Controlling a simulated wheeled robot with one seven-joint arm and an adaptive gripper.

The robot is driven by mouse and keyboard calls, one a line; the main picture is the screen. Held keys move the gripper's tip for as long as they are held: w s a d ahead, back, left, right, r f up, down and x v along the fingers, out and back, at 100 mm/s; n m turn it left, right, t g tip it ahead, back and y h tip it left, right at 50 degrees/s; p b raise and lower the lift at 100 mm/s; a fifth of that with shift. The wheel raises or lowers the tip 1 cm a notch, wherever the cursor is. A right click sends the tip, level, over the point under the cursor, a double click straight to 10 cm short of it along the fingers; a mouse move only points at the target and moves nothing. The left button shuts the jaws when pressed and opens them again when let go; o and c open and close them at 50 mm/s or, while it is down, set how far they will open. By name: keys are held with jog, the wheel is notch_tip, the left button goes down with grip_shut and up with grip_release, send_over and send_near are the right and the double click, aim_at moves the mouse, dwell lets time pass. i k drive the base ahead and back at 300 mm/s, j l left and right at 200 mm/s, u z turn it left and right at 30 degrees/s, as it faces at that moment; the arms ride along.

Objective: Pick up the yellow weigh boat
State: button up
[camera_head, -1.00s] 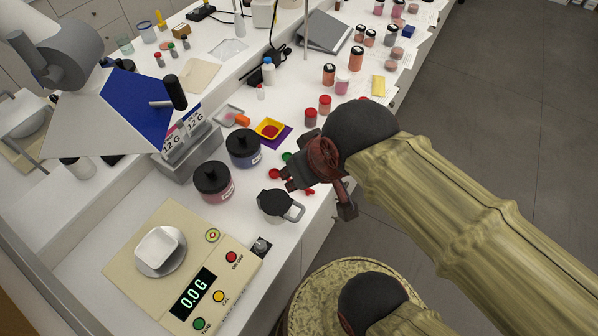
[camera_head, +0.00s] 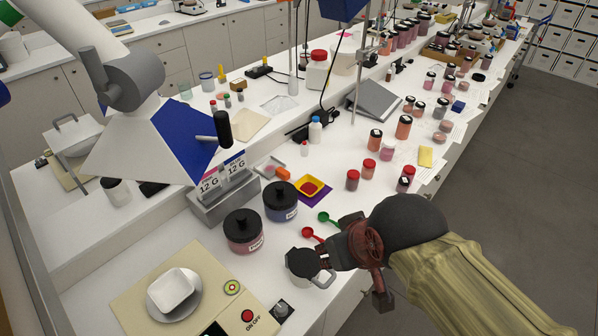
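The yellow weigh boat (camera_head: 318,184) is a small square dish with red pigment inside. It rests on a purple square (camera_head: 308,197) on the white bench. My gripper (camera_head: 322,257) is dark and lies below and slightly right of the boat in the picture, near the bench's front edge and apart from the boat. Its fingers overlap a small lidded pot in the view, and I cannot tell whether they are open or shut.
Two black-lidded jars (camera_head: 243,231) (camera_head: 281,201) stand left of the boat. A grey lidded pot (camera_head: 303,263) is by my gripper. Red (camera_head: 307,232) and green (camera_head: 324,217) scoops lie between. A scale with a white dish (camera_head: 172,288) is at lower left. Red-lidded jars (camera_head: 352,180) stand to the right.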

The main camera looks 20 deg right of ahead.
aim_at(308, 185)
jog(key=u, duration=1.3)
jog(key=z, duration=1.65)
jog(key=i+l+u, duration=0.1)
jog(key=l, duration=0.25)
jog(key=i+l+u, duration=0.1)
jog(key=i+l, duration=0.15)
jog(key=l, duration=0.15)
jog(key=i+l, duration=0.15)
jog(key=l, duration=0.25)
jog(key=i+l+u, duration=0.15)
jog(key=l, duration=0.25)
jog(key=i+l+u, duration=0.1)
jog(key=l, duration=0.35)
jog(key=i, duration=0.05)
